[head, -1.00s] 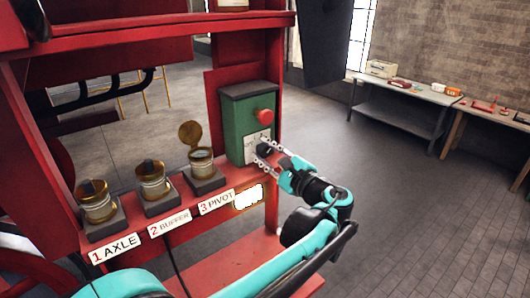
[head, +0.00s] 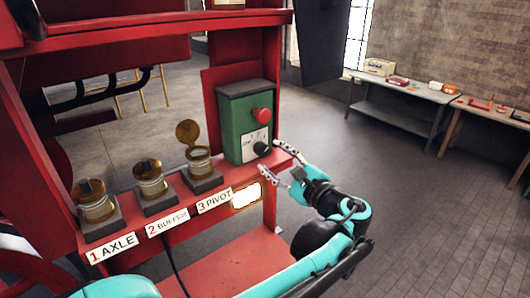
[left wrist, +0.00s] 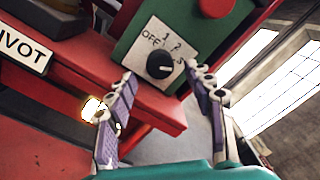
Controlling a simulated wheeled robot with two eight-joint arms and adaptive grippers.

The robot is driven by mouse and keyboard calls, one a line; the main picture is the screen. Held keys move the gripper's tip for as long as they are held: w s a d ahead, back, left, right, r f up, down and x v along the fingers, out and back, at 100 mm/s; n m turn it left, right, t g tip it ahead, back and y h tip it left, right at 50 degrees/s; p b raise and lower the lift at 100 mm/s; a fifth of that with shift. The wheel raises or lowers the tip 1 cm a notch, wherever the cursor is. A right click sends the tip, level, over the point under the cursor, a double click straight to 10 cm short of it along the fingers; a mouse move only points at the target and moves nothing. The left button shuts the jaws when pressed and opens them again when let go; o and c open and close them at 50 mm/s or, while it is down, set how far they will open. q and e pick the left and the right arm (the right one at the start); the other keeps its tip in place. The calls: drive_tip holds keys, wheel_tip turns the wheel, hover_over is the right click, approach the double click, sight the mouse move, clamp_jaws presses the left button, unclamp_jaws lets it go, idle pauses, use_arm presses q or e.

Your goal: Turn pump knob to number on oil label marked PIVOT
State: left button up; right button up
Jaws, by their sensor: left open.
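The green pump box (head: 236,125) stands at the right end of the red shelf. Its white dial plate (left wrist: 165,45) reads OFF, 1, 2 and a partly hidden 3. The black knob (head: 261,148) is on the plate; it also shows in the left wrist view (left wrist: 160,65), its pale mark seeming to point right and slightly down, near the 3. The PIVOT label (head: 215,201) carries a red 3. My left gripper (head: 270,158) is open and empty in front of the knob, its fingers apart from it. My right gripper is not in view.
A red button (head: 261,115) sits above the dial. Brass oil cups (head: 150,180) stand on the shelf left of the box, over the AXLE (head: 113,247) and BUFFER (head: 167,222) labels. A grey bench (head: 405,88) stands far right. The floor between is clear.

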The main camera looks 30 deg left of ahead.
use_arm(q)
drive_tip(key=v, duration=0.7)
drive_tip(key=shift+d, duration=0.15)
